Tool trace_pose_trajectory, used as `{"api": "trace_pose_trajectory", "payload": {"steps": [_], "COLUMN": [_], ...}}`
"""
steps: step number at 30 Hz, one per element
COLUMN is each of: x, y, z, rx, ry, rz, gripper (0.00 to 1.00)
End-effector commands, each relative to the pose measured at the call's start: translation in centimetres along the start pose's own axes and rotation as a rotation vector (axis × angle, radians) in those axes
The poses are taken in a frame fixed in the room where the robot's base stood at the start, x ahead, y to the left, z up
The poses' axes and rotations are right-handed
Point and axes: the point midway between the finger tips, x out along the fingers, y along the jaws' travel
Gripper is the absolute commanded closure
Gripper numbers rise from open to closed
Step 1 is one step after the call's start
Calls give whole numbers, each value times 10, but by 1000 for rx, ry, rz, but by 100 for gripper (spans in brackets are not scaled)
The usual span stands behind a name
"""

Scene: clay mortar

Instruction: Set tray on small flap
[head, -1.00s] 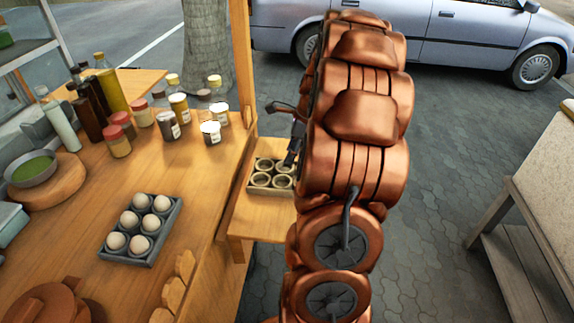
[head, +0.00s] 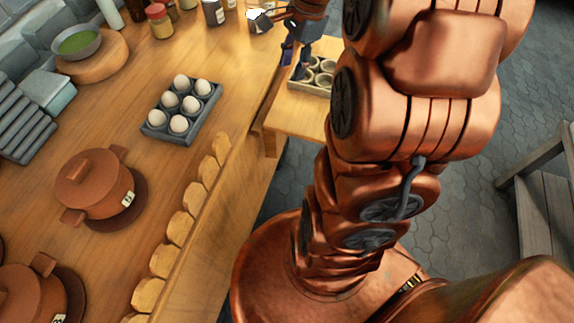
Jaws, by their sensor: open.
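A light-rimmed tray with several round, empty-looking cups (head: 318,88) rests on the small wooden flap (head: 298,122) beside the counter. Its right end is partly hidden by my arm. A second, grey tray (head: 153,133) holding several white eggs stands on the counter to the left. My gripper (head: 293,64) is open at the cup tray's far left corner, with one dark finger overlapping the tray and the other to its left. Whether a finger touches the tray I cannot tell. Nothing is held.
The counter (head: 120,240) carries lidded clay pots (head: 90,183), a bowl of green stuff (head: 77,43), and jars (head: 160,22) at the back. Rounded wooden pieces (head: 182,222) line its edge. Paved ground (head: 480,150) is open at right. A grey table (head: 540,195) stands there.

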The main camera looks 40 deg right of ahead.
Motion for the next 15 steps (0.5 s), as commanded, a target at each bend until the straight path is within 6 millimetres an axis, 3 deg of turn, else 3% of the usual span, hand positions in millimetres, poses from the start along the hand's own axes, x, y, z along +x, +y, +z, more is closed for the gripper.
{"api": "trace_pose_trajectory", "payload": {"steps": [1, 6, 9, 15], "x": [2, 10, 16, 27], "y": [10, 52, 81, 142], "z": [23, 80, 106, 138], "rx": [-116, -499, -720, -1154], "ry": [7, 18, 19, 16], "rz": [20, 95, 141, 231], "gripper": [57, 57, 57, 57]}}
